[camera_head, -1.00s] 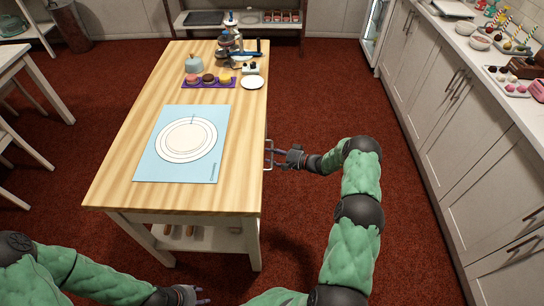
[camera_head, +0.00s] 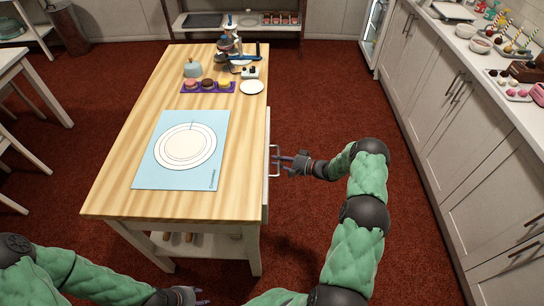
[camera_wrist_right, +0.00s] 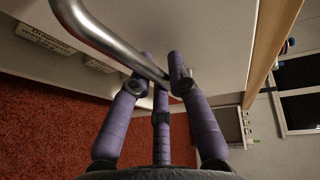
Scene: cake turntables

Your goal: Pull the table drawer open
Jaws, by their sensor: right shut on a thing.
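The wooden table (camera_head: 128,185) stands in the middle of the head view. Its white drawer front shows on the right side, a little out from the tabletop edge. The metal drawer handle (camera_head: 271,174) sticks out from that front. My right gripper (camera_head: 279,160) is at the handle. In the right wrist view, its purple fingers (camera_wrist_right: 161,80) are closed around the metal bar (camera_wrist_right: 105,42), in front of the white drawer front (camera_wrist_right: 200,25). My left gripper (camera_head: 200,297) is at the bottom edge of the head view, partly cut off, away from the drawer.
Cabinets (camera_head: 440,110) line the right. Red floor (camera_head: 320,100) lies clear between table and cabinets.

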